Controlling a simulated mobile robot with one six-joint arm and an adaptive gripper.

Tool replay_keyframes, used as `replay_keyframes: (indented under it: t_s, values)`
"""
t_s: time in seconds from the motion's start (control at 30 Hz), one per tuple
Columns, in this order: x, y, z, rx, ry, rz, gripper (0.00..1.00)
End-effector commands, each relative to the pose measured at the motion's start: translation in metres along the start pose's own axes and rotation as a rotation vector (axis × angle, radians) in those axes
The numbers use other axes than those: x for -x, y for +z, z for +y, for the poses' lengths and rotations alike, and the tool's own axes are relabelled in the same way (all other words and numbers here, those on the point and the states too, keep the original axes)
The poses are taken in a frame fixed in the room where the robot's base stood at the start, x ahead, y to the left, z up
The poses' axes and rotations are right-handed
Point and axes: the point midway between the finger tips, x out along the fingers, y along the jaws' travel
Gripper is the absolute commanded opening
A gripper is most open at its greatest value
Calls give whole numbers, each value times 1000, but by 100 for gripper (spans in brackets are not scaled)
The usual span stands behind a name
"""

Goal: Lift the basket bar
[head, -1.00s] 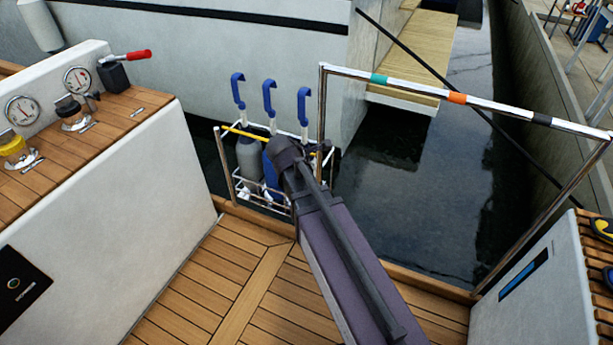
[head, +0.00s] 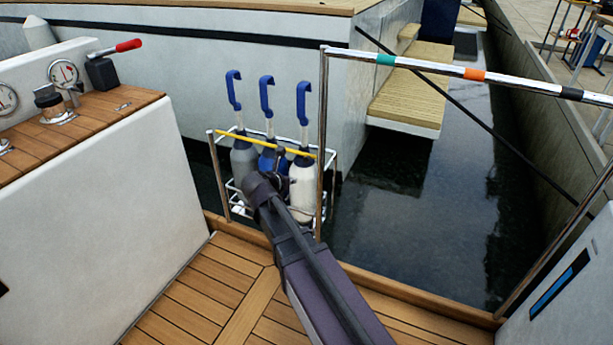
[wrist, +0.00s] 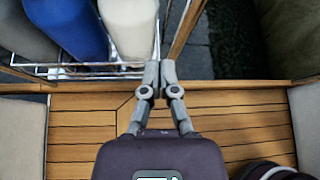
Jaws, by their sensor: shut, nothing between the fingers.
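The basket bar is a thin yellow bar (head: 235,136) across the top of a white wire basket (head: 228,187) in the head view. The basket hangs between two metal posts at the deck's edge. It holds a grey, a blue and a white fender (head: 303,186) with blue hooked straps above. The bar does not show there.
A metal rail with coloured bands (head: 430,66) runs to the right from the tall post. The white cockpit side (head: 90,225) stands at left, with gauges and a red-handled lever (head: 128,46) above. Dark water (head: 430,215) lies beyond the teak deck (head: 200,290).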

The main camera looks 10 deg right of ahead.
Motion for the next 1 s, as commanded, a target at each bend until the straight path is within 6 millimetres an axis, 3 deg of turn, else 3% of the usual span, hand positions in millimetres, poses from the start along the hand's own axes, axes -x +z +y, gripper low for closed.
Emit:
replay_keyframes:
  t_s: [0.57,0.77,1.0]
  values:
    - [-4,-1,2,16,1,-6,0]
    - [-17,-2,3,16,0,-6,0]
    - [-48,-3,3,14,0,-6,0]
